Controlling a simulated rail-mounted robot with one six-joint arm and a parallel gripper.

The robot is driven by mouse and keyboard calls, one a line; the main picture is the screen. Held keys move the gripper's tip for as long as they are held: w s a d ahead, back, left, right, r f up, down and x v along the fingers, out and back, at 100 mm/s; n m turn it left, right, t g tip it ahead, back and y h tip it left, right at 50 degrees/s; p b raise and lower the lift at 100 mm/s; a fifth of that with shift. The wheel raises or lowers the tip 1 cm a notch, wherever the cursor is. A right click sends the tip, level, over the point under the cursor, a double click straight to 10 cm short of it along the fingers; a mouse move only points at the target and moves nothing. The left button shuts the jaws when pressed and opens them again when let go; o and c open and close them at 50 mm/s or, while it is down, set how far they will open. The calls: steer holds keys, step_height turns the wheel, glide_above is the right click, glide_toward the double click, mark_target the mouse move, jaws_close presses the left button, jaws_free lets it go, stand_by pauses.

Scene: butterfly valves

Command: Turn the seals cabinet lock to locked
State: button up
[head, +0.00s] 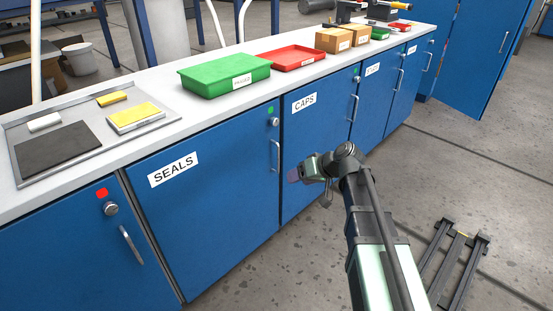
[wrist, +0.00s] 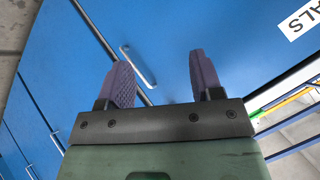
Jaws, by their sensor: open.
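The blue seals cabinet door (head: 205,205) is closed and carries a white SEALS label (head: 173,170). At its upper right are a round silver lock (head: 274,121), a green marker (head: 270,110) just above it, and a vertical bar handle (head: 275,156) below. My gripper (head: 292,176) is in front of the cabinets, right of that handle and lower than the lock, apart from both. In the wrist view my gripper (wrist: 158,68) has its two purple fingers spread with nothing between them. A door handle (wrist: 137,66) shows beyond the fingers; the lock cannot be made out there.
The cabinet at left has its own lock (head: 110,208) with a red marker (head: 102,193). The caps cabinet (head: 312,140) is to the right. The white counter (head: 150,131) holds a green bin (head: 225,75) and a red tray (head: 292,58).

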steer(key=w+f+n+t+y+b, duration=0.2)
steer(key=w+t+y+b, duration=0.1)
steer(key=w, duration=0.6)
steer(key=n+t+y+p, duration=0.1)
steer(key=n+t+p, duration=0.15)
steer(key=t, duration=0.35)
glide_toward(276, 122)
steer(key=shift+n, duration=0.35)
steer(key=x, duration=1)
steer(key=shift+w+d, duration=0.1)
steer(key=c, duration=0.9)
